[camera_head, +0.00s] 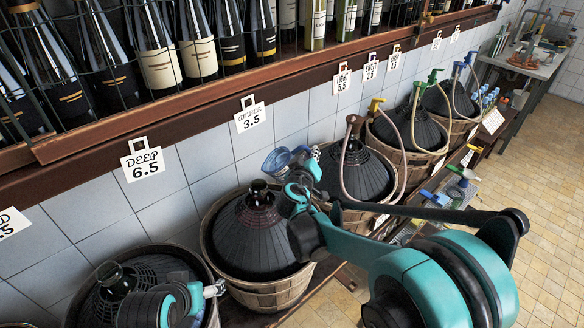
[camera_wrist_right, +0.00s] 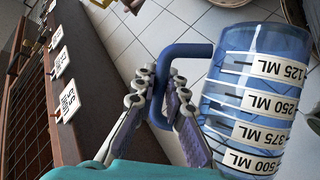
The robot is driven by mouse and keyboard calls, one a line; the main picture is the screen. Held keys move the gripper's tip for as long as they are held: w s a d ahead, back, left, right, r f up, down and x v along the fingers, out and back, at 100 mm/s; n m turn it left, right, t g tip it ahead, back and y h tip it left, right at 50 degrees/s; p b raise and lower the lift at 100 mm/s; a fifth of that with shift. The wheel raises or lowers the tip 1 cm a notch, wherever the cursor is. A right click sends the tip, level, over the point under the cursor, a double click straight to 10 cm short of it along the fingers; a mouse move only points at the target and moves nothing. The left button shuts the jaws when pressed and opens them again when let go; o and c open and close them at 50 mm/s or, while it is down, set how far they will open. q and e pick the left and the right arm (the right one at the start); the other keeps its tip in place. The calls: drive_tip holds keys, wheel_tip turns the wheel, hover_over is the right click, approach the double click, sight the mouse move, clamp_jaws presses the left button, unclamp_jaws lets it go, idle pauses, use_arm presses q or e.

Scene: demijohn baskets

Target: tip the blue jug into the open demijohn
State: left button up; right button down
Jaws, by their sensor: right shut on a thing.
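The blue jug (camera_head: 277,161) is clear blue plastic with white volume labels and a solid blue handle. My right gripper (camera_head: 300,187) is shut on the handle and holds the jug in the air, above and right of a dark demijohn neck (camera_head: 259,192). In the right wrist view the jug (camera_wrist_right: 255,95) is right of the fingers (camera_wrist_right: 158,88), which close around its handle (camera_wrist_right: 186,50). That demijohn (camera_head: 255,236) sits in a wooden basket with no hose in its neck. A second hoseless demijohn (camera_head: 95,300) stands at lower left, partly behind my left gripper (camera_head: 200,293), whose fingers are unclear.
Several demijohns (camera_head: 352,172) with hoses and coloured taps stand in baskets along the tiled wall. Price tags (camera_head: 142,161) hang from a wooden bottle shelf (camera_head: 200,97) above. The tiled floor (camera_head: 530,180) at right is open.

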drive_tip(key=shift+r, duration=0.1)
wheel_tip(320, 180, up, 2)
drive_tip(key=m+y+p, duration=0.1)
drive_tip(key=m+p, duration=0.1)
drive_tip(key=p, duration=0.1)
drive_tip(key=shift+d+r+g, duration=0.1)
drive_tip(key=shift+d+g, duration=0.05)
drive_tip(key=shift+g, duration=0.15)
drive_tip(key=shift+r+m+y+p, duration=0.1)
drive_tip(key=shift+m+y+p, duration=0.2)
drive_tip(key=shift+m+p, duration=0.15)
drive_tip(key=shift+f, duration=0.2)
drive_tip(key=shift+f, duration=0.15)
drive_tip(key=shift+a+f+m+g+y+b, duration=0.15)
drive_tip(key=shift+f+m+y+b, duration=0.15)
drive_tip(key=shift+f, duration=0.2)
drive_tip(key=shift+a+f+m+g+y+b, duration=0.15)
drive_tip(key=shift+f+m+y+b, duration=0.05)
drive_tip(key=shift+f+m+b, duration=0.2)
drive_tip(key=shift+a+f+m+y, duration=0.2)
drive_tip(key=shift+f+m+y, duration=0.15)
drive_tip(key=shift+f, duration=0.1)
